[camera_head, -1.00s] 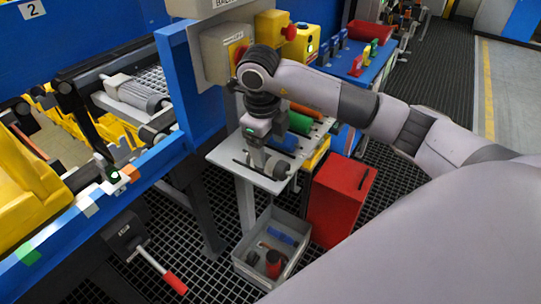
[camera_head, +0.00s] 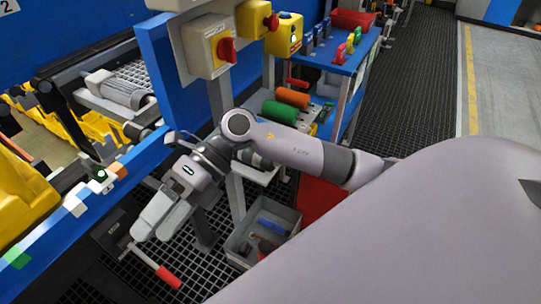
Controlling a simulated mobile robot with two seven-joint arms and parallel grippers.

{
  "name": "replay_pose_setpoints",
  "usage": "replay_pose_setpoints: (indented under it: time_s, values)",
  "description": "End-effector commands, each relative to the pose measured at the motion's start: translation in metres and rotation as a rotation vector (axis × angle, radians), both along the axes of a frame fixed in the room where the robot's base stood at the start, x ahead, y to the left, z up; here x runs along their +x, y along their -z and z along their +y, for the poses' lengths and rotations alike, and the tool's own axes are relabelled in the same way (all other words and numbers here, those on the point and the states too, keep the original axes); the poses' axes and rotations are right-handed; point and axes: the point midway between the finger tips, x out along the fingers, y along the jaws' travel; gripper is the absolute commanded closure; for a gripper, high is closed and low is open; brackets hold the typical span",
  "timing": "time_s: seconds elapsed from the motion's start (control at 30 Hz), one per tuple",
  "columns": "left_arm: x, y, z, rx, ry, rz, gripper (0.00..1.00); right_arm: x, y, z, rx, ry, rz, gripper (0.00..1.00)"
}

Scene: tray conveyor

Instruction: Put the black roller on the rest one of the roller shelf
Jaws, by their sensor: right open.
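My right gripper (camera_head: 153,232) is open and appears empty, pointing down and left in front of the blue conveyor frame, above the floor grating. A green roller (camera_head: 280,112) and an orange roller (camera_head: 293,97) lie on the shelf's far part. The near rests, including any black roller there, are covered by my arm, so I cannot make out the black roller for certain. My left gripper is out of view.
A grey bin (camera_head: 238,263) with blue, red and dark items stands on the floor. A red-handled lever (camera_head: 168,278) sticks out below my gripper. A red cabinet (camera_head: 318,200) stands beside the bin. Switch boxes (camera_head: 208,45) hang above my arm.

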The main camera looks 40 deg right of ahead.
Motion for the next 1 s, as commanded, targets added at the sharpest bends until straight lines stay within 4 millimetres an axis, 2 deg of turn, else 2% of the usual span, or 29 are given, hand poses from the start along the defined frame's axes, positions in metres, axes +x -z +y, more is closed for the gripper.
replay_pose_setpoints:
  time_s: [0.07, 0.17, 0.27, 0.37, 0.47, 0.57, 0.6, 0.67, 0.7, 0.8, 0.9, 1.0]
  values:
    - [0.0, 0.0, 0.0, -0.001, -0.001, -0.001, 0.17, -0.008, -0.015, 0.018, 0.224, 0.088, 0.118, 0.27]
    - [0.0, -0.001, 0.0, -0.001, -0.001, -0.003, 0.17, -0.002, -0.034, 0.024, 0.473, 0.241, 0.271, 0.27]
    - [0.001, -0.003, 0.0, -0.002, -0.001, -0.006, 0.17, 0.013, -0.041, 0.013, 0.688, 0.433, 0.445, 0.27]
    - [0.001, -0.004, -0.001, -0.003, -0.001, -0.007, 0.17, 0.031, -0.031, -0.011, 0.859, 0.657, 0.633, 0.27]
    - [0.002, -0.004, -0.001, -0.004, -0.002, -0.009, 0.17, 0.045, -0.001, -0.043, 0.986, 0.908, 0.837, 0.27]
    - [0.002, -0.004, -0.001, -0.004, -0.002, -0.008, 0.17, 0.045, 0.048, -0.078, 1.059, 1.176, 1.055, 0.27]
    - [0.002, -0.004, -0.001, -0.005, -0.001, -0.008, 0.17, 0.041, 0.071, -0.091, 1.073, 1.285, 1.144, 0.27]
    - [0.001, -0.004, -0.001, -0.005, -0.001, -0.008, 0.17, 0.028, 0.107, -0.11, 1.077, 1.446, 1.277, 0.27]
    - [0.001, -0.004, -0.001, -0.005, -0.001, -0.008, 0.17, 0.016, 0.13, -0.12, 1.071, 1.545, 1.363, 0.27]
    - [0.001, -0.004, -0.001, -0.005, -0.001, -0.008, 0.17, -0.019, 0.179, -0.139, 1.029, 1.756, 1.554, 0.27]
    - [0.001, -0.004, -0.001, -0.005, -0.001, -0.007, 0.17, -0.051, 0.212, -0.148, 0.976, 1.9, 1.696, 0.27]
    - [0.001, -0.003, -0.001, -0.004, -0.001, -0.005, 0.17, -0.071, 0.228, -0.152, 0.935, 1.978, 1.778, 0.27]
